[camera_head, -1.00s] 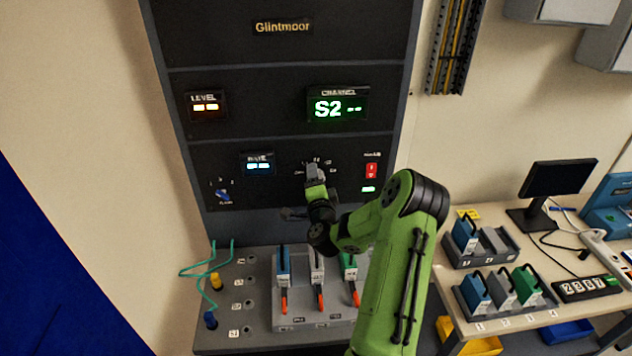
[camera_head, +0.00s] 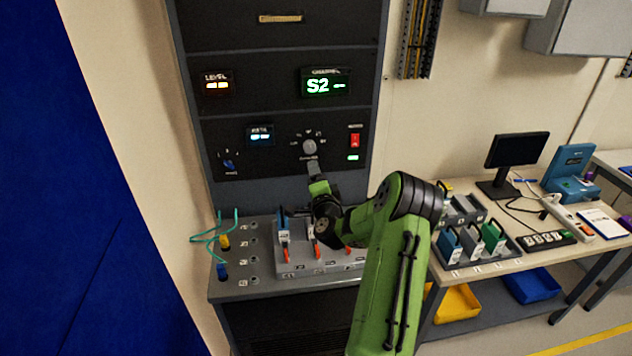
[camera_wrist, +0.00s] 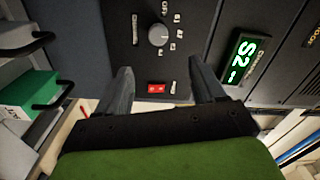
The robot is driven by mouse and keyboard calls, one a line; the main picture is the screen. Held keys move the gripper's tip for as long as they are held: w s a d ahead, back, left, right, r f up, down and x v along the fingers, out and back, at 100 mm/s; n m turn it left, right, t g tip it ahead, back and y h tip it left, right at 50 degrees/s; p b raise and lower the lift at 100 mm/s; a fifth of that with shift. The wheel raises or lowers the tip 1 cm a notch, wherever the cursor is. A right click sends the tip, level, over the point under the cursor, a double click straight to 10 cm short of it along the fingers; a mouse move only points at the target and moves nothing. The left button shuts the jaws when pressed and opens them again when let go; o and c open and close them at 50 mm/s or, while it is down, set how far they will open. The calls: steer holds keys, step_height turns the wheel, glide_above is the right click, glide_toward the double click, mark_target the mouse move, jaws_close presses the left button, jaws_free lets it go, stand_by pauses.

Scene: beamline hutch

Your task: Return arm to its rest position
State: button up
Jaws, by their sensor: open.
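My green arm reaches up in front of the dark instrument rack (camera_head: 280,30). In the head view my gripper (camera_head: 312,168) is just below the round channel knob (camera_head: 310,147) and looks apart from it. In the wrist view my gripper (camera_wrist: 155,85) has its two fingers spread wide with nothing between them. The knob (camera_wrist: 158,35) lies beyond the fingertips, and the red switch (camera_wrist: 156,88) shows between the fingers. The channel display (camera_head: 325,84) reads S2 in green.
Below the rack, a grey shelf (camera_head: 240,290) holds plug-in modules with orange-red handles, close under my arm. Green cables (camera_head: 215,232) hang at its left. A table (camera_head: 500,255) at right carries a monitor (camera_head: 517,152) and module trays. A blue panel (camera_head: 90,200) stands at far left.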

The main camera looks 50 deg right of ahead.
steer(key=w+a+r+n+y, duration=0.25)
steer(key=a+n+y, duration=0.2)
steer(key=a, duration=0.35)
steer(key=w+a+r+n+y, duration=0.25)
steer(key=w+a+n, duration=0.2)
steer(key=a, duration=0.25)
steer(key=s+a+r+n+g+y, duration=0.1)
steer(key=s+a+n+y, duration=0.15)
steer(key=a, duration=0.45)
steer(key=s+a+r+n+g+y, duration=0.1)
steer(key=s+a+n, duration=0.1)
steer(key=a+n, duration=0.3)
steer(key=s+a+n+g+b, duration=0.1)
steer(key=s+a+n+g, duration=0.2)
steer(key=s, duration=1.2)
steer(key=s+a+n+g, duration=0.3)
steer(key=s+a, duration=0.6)
steer(key=s, duration=0.6)
steer(key=shift+a+g+b, duration=0.3)
steer(key=shift+g+b, duration=0.05)
steer(key=shift+g, duration=0.05)
